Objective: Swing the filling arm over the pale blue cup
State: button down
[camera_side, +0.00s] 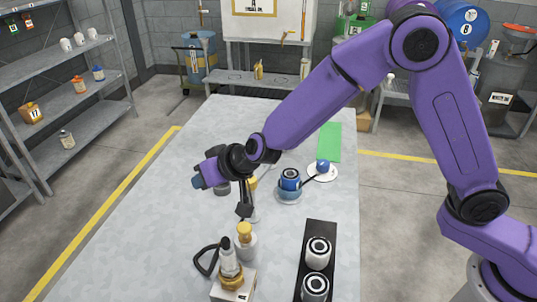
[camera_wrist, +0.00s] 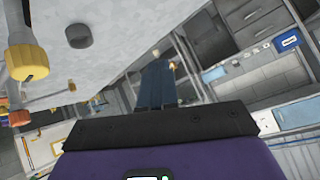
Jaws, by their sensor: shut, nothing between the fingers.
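A thin black rod (camera_side: 309,181) reaches from the knob toward the blue cylinder. This may be the filling arm; I cannot tell for sure. In the wrist view, dark fingers (camera_wrist: 157,85) show, but neither cup nor rod is clear.
A black rack (camera_side: 321,236) with two ringed cylinders stands at the front right. A yellow-topped bottle (camera_side: 245,240) and a white-based fixture with a black loop (camera_side: 233,285) stand in front. A green mat (camera_side: 329,141) lies behind. The table's left side is clear.

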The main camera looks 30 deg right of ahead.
jog(key=w+d+r+n+g+h, duration=0.15)
jog(key=w+d, duration=0.35)
jog(key=d, duration=0.6)
jog(key=w+d+r+n+g+h, duration=0.1)
jog(key=w+d+n+g, duration=0.25)
jog(key=d, duration=0.75)
notch_tip(320, 180, down, 10)
jog(key=shift+m, duration=0.3)
jog(key=shift+r+h, duration=0.1)
jog(key=shift+h, duration=0.15)
jog(key=shift+s+d+m, duration=0.25)
jog(key=shift+s+m, duration=0.05)
jog(key=shift+m, duration=0.4)
jog(key=shift+s+d, duration=0.3)
jog(key=shift+s, duration=0.35)
jog(key=shift+s+d, duration=0.25)
jog(key=shift+s, duration=0.35)
jog(key=shift+s+d, duration=0.3)
jog(key=shift+s, duration=0.35)
